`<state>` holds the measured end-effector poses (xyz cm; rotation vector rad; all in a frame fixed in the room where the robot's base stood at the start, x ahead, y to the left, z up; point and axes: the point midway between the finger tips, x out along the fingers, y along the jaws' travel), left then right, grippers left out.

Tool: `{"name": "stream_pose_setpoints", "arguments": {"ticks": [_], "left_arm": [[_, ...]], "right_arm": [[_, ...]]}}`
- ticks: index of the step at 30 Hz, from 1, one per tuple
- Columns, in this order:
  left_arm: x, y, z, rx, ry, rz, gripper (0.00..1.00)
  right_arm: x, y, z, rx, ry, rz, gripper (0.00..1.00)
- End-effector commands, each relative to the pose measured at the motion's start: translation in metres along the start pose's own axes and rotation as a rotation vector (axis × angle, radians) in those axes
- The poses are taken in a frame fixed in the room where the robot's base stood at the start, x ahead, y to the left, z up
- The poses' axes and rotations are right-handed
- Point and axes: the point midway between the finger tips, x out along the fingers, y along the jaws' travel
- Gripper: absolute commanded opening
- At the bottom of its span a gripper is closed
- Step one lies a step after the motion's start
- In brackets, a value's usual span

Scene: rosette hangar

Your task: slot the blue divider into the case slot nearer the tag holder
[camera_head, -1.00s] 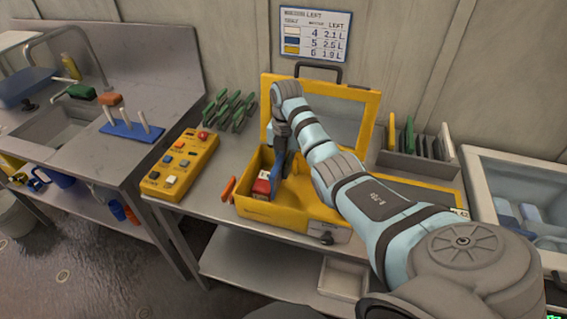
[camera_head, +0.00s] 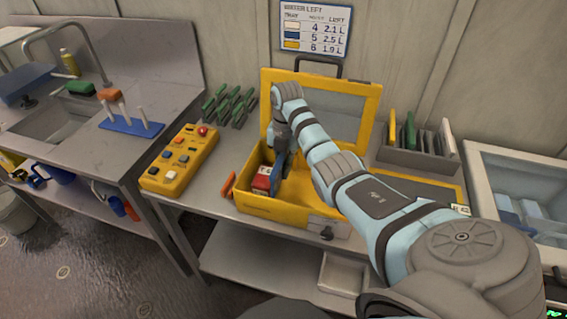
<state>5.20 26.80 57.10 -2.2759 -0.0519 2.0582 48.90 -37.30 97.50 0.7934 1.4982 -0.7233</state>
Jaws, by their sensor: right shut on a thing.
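The open yellow case (camera_head: 268,207) stands on the bench, its lid (camera_head: 350,86) raised at the back. My right arm reaches over it from the right. My right gripper (camera_head: 281,150) points down into the case and is shut on the blue divider (camera_head: 277,178), which stands upright inside the left part of the case. A red and white block (camera_head: 262,179) is just left of the divider, perhaps touching it. The case slots and the divider's lower edge are hidden, so I cannot tell if it is seated. I cannot clearly make out the tag holder. My left gripper is out of view.
A yellow button box (camera_head: 180,160) and a rack of green pieces (camera_head: 230,105) lie left of the case. An orange piece (camera_head: 228,186) is close to its left wall. A grey rack of upright plates (camera_head: 415,157) stands behind right. A white-rimmed bin (camera_head: 483,180) is far right.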

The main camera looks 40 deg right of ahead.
Motion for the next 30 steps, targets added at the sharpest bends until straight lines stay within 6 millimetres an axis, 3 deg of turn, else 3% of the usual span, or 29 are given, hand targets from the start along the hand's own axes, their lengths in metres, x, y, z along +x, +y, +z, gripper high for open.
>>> {"name": "stream_pose_setpoints", "arguments": {"ticks": [30], "left_arm": [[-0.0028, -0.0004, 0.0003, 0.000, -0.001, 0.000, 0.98]], "right_arm": [[0.0049, 0.0003, -0.0005, 0.000, 0.000, 0.001, 0.00]]}}
